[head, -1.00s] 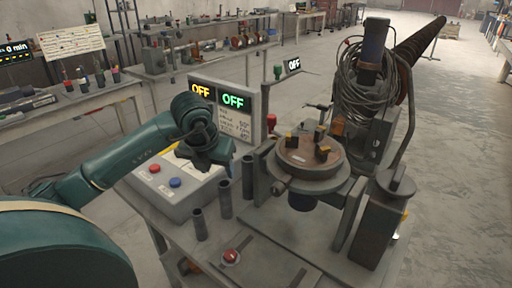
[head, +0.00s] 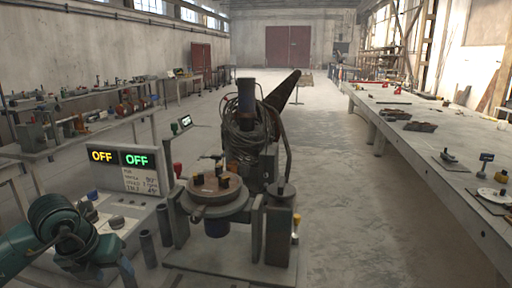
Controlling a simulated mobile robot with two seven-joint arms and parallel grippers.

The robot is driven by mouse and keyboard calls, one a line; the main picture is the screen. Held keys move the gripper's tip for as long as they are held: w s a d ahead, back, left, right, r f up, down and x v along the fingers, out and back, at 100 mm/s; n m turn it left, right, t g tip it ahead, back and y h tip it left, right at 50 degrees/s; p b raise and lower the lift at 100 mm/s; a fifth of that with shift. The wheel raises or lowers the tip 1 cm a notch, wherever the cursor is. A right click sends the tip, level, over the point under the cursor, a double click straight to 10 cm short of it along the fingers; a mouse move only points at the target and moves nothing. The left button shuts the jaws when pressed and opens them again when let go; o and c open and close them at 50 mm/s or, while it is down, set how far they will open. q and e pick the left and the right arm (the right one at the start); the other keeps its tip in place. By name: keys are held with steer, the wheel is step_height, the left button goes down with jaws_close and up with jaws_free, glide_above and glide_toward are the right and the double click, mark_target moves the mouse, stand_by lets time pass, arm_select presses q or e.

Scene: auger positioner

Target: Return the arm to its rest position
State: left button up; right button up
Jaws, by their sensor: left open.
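My left arm comes in at the lower left. Its gripper (head: 100,262) is low over the control box (head: 140,215), left of the grey tube holders, and its fingers are small and dark here. I see nothing held in it. The auger positioner stands at the centre, with a round brown turntable (head: 214,188) bearing several small clamps. The dark auger (head: 283,92) leans up to the right behind coiled cable (head: 243,138). The display panel (head: 122,170) reads OFF twice, in yellow and green. My right gripper is out of view.
A long grey workbench (head: 432,152) with scattered parts runs along the right. Shelved benches (head: 80,135) with tools stand along the left wall. The concrete floor (head: 345,215) between the positioner and the right bench is clear.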

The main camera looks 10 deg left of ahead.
arm_select(q)
steer(key=d+f+m+h, duration=0.2)
steer(key=d+f+h, duration=0.25)
steer(key=d, duration=0.55)
steer(key=s+d+r+n+t+h+p, duration=0.1)
steer(key=s+d+r+n+t+h, duration=0.2)
steer(key=d+h, duration=0.35)
steer(key=s+d+r+n+t+h+p, duration=0.1)
steer(key=d+r+n+t+h, duration=0.15)
steer(key=d+n+h, duration=0.4)
steer(key=a+f+n+t+y, duration=0.3)
steer(key=f+n+t+y, duration=0.5)
steer(key=n+y, duration=0.65)
steer(key=s+f+n+g, duration=0.7)
steer(key=s+f+n, duration=0.1)
steer(key=f, duration=0.5)
steer(key=shift+s+d+p, duration=0.35)
steer(key=shift+s+d, duration=0.1)
steer(key=shift+s, duration=0.1)
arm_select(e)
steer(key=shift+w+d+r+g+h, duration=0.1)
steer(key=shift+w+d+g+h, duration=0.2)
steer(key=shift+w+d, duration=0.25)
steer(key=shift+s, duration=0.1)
